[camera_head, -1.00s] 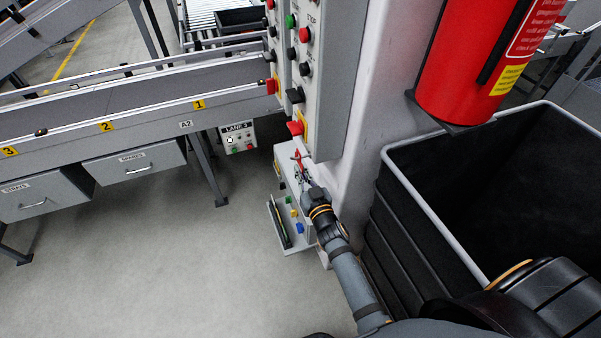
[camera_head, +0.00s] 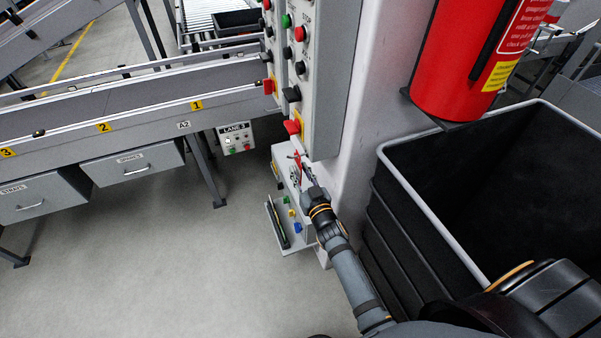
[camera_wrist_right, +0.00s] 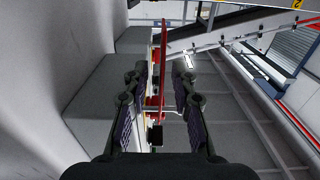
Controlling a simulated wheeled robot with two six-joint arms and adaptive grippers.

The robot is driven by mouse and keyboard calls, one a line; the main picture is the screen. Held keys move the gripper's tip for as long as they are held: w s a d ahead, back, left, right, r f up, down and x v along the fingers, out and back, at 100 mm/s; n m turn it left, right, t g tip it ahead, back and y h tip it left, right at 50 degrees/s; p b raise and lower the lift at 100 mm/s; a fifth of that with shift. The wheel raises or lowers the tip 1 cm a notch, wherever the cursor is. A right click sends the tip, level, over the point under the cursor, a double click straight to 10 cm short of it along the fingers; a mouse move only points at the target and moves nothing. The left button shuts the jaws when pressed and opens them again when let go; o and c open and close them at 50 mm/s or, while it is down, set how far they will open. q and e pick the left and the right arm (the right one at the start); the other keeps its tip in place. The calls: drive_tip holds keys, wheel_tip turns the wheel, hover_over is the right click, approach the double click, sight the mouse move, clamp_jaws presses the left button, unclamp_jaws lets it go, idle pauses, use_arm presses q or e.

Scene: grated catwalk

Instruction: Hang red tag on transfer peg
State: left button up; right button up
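The red tag (camera_head: 297,159) shows small at the lower front of the white column, just beyond my right gripper (camera_head: 304,178). In the right wrist view the red tag (camera_wrist_right: 162,75) is a thin upright strip, seen nearly edge-on between the fingers. My right gripper (camera_wrist_right: 163,95) has its fingers apart on either side of the tag, with gaps showing. What the tag hangs from is too small to tell. I cannot make out the transfer peg. My left gripper is not in view.
A pale control panel (camera_head: 328,80) with buttons and a red switch (camera_head: 292,127) is above the tag. Below is a small ledge (camera_head: 300,244) with coloured pieces. The floor (camera_head: 150,260) is clear.

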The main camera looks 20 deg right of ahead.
drive_tip(key=s, duration=1.2)
drive_tip(key=shift+d, duration=0.25)
drive_tip(key=shift+f, duration=0.1)
drive_tip(key=s+d+f+g, duration=0.1)
drive_tip(key=s+f+g, duration=0.25)
drive_tip(key=f, duration=0.65)
drive_tip(key=s+d+f+g+p, duration=0.15)
drive_tip(key=s+f, duration=0.25)
drive_tip(key=f, duration=0.7)
drive_tip(key=s+f+g+b, duration=0.1)
drive_tip(key=s+f+g, duration=0.3)
drive_tip(key=f, duration=0.6)
drive_tip(key=s+d+f+g, duration=0.2)
drive_tip(key=s+f, duration=0.2)
drive_tip(key=s, duration=0.4)
drive_tip(key=s+d+f+g+h, duration=0.1)
drive_tip(key=s+d+f+g, duration=0.1)
drive_tip(key=s+f, duration=0.3)
drive_tip(key=s+d+f+g+p, duration=0.1)
drive_tip(key=s+f, duration=0.4)
drive_tip(key=s, duration=0.6)
drive_tip(key=d+g, duration=0.1)
drive_tip(key=g, duration=0.1)
drive_tip(key=shift+d+f+g, duration=0.15)
drive_tip(key=shift+d+g, duration=0.2)
drive_tip(key=shift+g, duration=0.05)
drive_tip(key=shift+w, duration=0.1)
